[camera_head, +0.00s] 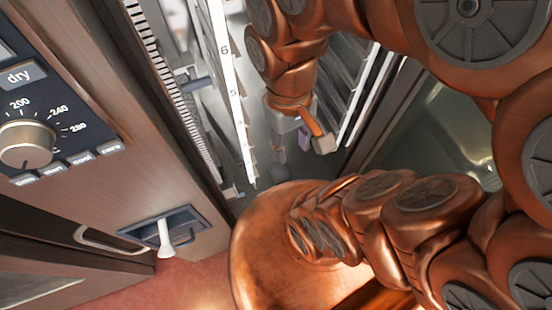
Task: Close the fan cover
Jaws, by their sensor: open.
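My gripper (304,134) is inside the open oven chamber, pointing down and away from the camera. Its fingers are apart and I see nothing held between them. A pale upright panel with rack rails and the numbers 6, 5 and 4 (229,75) stands to the left of my gripper, apart from it in the picture. I cannot clearly tell which part is the fan cover; it may be partly hidden behind this panel or my arm. A small purplish part (305,138) shows by the fingertips, too small to make out.
The control panel with a round temperature knob (27,144) is at the left. A dark recessed latch plate with a white peg (165,235) sits below it. More rack rails (362,95) and a glass door (440,130) lie to the right. My arm covers much of the right side.

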